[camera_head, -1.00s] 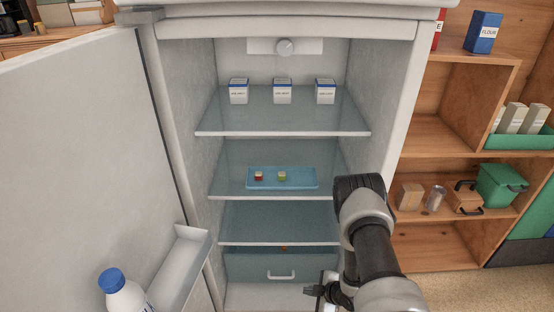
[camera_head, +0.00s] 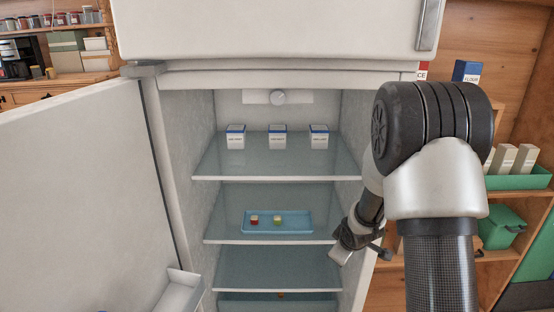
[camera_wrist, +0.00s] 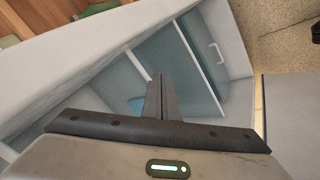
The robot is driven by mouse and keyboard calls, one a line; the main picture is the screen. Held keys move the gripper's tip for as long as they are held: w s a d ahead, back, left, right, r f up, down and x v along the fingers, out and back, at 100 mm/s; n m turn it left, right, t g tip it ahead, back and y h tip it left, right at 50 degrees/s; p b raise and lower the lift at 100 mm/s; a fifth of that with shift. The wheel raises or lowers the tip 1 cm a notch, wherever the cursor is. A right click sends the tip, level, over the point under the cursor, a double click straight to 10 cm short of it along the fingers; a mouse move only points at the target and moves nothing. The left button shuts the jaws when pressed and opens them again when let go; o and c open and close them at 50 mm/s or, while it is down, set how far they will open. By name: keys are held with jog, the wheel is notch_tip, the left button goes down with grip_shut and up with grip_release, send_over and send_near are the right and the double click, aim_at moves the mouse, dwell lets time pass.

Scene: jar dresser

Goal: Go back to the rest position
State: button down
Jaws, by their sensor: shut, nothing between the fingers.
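My gripper (camera_head: 342,256) is at the right side of the open fridge, in front of its shelves, pointing down and to the left in the head view. In the wrist view its fingers (camera_wrist: 157,97) are together and empty. My arm is folded, with its elbow high at the right of the head view. The fridge interior (camera_wrist: 190,50) fills much of the wrist view. No object is in contact with the fingers.
The fridge door (camera_head: 80,200) stands open at left. Shelves hold three white boxes (camera_head: 277,138) and a blue tray (camera_head: 300,223) with two small items. A wooden shelf unit with a green bin (camera_head: 500,227) stands right, partly behind my arm.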

jog(key=s+r+m, duration=0.3)
jog(key=s+r, duration=0.4)
jog(key=r, duration=0.4)
jog(key=s+r+m, duration=0.3)
jog(key=s+r, duration=0.4)
jog(key=r, duration=0.3)
jog(key=s+a+r+m+g, duration=0.1)
jog(key=s+a+r+m, duration=0.15)
jog(key=s, duration=0.65)
jog(key=s+a+r+m, duration=0.1)
jog(key=s+a+r, duration=0.15)
jog(key=s, duration=0.65)
notch_tip(320, 180, up, 23)
jog(key=p, duration=2.3)
jog(key=shift+w, duration=0.25)
